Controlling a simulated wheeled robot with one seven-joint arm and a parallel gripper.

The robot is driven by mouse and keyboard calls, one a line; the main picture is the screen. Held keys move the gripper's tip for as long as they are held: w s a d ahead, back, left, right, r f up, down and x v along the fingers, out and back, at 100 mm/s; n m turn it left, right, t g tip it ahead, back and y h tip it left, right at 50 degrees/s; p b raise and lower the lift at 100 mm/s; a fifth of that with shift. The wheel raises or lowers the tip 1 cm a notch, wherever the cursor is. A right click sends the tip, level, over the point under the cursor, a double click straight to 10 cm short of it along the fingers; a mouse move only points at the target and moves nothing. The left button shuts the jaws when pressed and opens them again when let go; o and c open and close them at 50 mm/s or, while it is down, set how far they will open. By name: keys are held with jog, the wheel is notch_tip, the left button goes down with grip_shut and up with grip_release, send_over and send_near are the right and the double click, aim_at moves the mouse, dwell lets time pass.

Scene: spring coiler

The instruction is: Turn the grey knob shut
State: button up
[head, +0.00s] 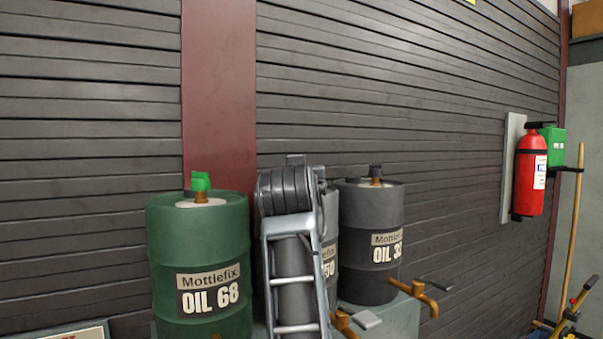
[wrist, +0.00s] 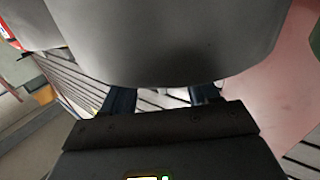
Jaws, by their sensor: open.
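A large smooth grey rounded surface (wrist: 165,40) fills the top of that view, just beyond the fingers. I cannot tell whether it is the drum. In the head view my gripper is not clearly seen.
A green drum (head: 197,250) marked OIL 68 stands to the left, with a green cap. A dark grey drum (head: 368,240) stands to the right, with another brown tap (head: 425,296) that has a dark handle. A red fire extinguisher (head: 530,172) hangs farther right. A slatted wall is behind.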

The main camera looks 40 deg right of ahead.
jog(key=shift+w+d, duration=0.45)
jog(key=shift+d, duration=0.1)
jog(key=c, duration=0.9)
jog(key=shift+c, duration=0.2)
